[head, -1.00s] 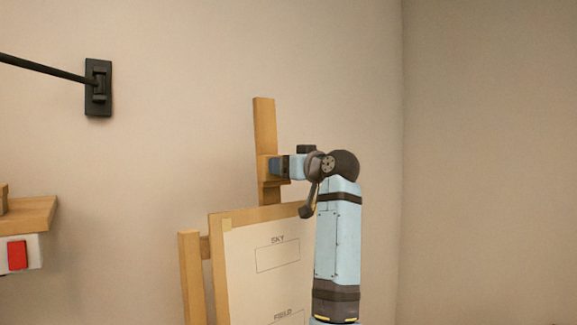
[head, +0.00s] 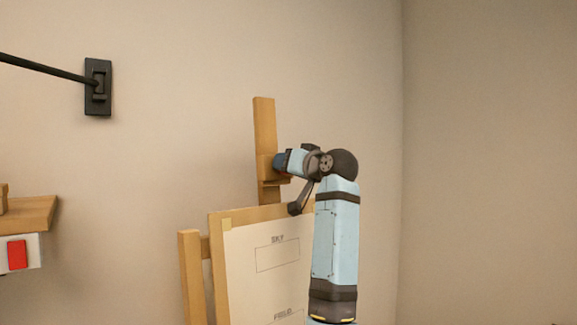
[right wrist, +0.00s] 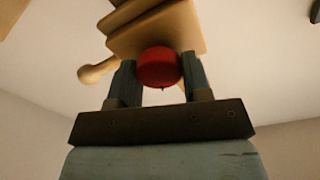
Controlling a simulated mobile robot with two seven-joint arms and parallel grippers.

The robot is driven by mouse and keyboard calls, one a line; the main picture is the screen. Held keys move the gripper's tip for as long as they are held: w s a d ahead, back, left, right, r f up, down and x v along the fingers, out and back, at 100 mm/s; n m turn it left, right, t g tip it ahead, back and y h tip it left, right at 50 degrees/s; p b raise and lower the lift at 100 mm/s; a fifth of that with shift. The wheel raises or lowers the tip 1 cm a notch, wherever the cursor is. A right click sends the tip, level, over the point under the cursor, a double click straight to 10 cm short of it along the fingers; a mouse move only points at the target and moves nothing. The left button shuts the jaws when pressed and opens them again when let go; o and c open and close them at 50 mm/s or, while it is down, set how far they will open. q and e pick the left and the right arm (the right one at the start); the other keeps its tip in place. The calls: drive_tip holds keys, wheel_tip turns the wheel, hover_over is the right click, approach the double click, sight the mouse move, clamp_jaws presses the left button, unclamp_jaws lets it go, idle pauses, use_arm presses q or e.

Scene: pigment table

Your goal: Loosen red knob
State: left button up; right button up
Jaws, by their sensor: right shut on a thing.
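The red knob (right wrist: 160,67) shows in the right wrist view, on the underside or face of a wooden block (right wrist: 155,32). My right gripper (right wrist: 160,75) is shut on it, with one finger on each side. In the head view my right gripper (head: 279,162) is at the wooden clamp block (head: 265,167) on the easel's upright post (head: 264,125). My left gripper is not in view.
A black wall bracket (head: 98,87) is above. The wall on the right is clear.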

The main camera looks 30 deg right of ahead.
drive_tip(key=m, duration=0.3)
drive_tip(key=shift+h, duration=0.3)
drive_tip(key=m, duration=0.7)
drive_tip(key=shift+m+g+h, duration=0.3)
drive_tip(key=shift+g+h, duration=0.1)
drive_tip(key=shift+m, duration=1.5)
drive_tip(key=o, duration=0.9)
drive_tip(key=shift+s+f, duration=0.1)
drive_tip(key=shift+s, duration=0.05)
